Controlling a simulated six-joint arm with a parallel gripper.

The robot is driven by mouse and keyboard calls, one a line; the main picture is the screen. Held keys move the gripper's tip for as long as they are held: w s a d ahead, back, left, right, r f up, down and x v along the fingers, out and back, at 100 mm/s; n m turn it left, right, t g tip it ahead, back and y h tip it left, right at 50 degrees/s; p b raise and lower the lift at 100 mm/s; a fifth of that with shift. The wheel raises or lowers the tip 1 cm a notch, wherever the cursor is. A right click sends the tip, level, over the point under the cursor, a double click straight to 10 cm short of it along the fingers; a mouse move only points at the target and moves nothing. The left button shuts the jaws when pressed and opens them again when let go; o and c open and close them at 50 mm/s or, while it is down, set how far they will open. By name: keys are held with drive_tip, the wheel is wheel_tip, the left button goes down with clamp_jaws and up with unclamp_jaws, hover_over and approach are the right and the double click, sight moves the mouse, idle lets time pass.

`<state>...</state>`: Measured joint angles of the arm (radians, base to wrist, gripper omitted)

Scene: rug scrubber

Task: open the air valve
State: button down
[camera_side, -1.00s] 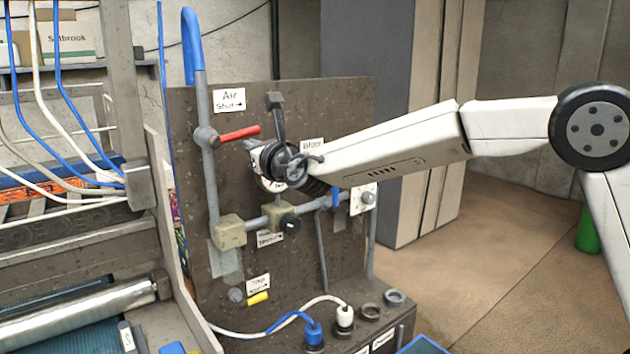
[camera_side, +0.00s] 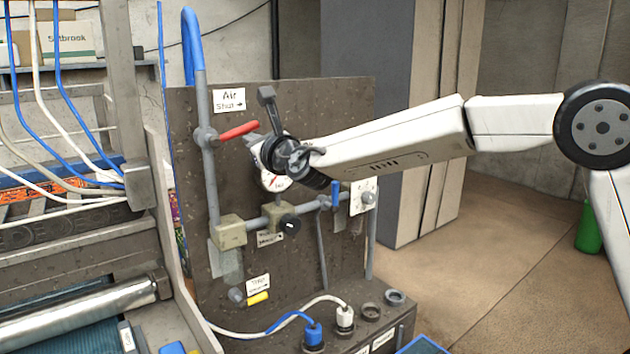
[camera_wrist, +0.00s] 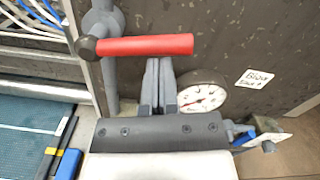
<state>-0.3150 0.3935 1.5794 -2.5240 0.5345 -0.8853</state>
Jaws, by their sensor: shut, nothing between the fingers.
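The air valve has a red lever handle (camera_side: 238,131) on the grey upright pipe (camera_side: 209,180). The handle points right and tilts slightly up; it also shows in the wrist view (camera_wrist: 148,45). An "Air Shut" label (camera_side: 229,99) with a right-pointing arrow is above it. My gripper (camera_side: 252,139) is just below the handle's free end, fingers together and empty. In the wrist view my gripper's fingertips (camera_wrist: 158,62) meet the handle's lower edge. I cannot tell whether they touch it.
A round pressure gauge (camera_wrist: 203,92) is close right of my fingers. A blue-handled valve (camera_side: 336,194) and a black knob (camera_side: 290,223) are lower on the board. A yellow handle (camera_side: 257,298) is near its foot. A grey cabinet (camera_side: 365,120) stands behind my arm.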

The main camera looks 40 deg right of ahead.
wheel_tip(320, 180, up, 2)
drive_tip(key=n, duration=0.3)
drive_tip(key=shift+a+r+n, duration=0.1)
drive_tip(key=shift+r+n, duration=0.05)
drive_tip(key=shift+n, duration=0.25)
drive_tip(key=shift+a+r+n+y, duration=0.1)
drive_tip(key=shift+a+r+n, duration=0.6)
drive_tip(key=shift+n, duration=0.65)
drive_tip(key=shift+a+r+n+y, duration=0.1)
drive_tip(key=shift+a+r+n, duration=0.6)
drive_tip(key=shift+n, duration=0.7)
drive_tip(key=shift+a+r+n+y, duration=0.1)
drive_tip(key=shift+a+r+n, duration=0.6)
drive_tip(key=shift+n, duration=0.65)
drive_tip(key=shift+d, duration=0.15)
drive_tip(key=s+d, duration=0.4)
drive_tip(key=s, duration=0.6)
drive_tip(key=shift+s, duration=0.4)
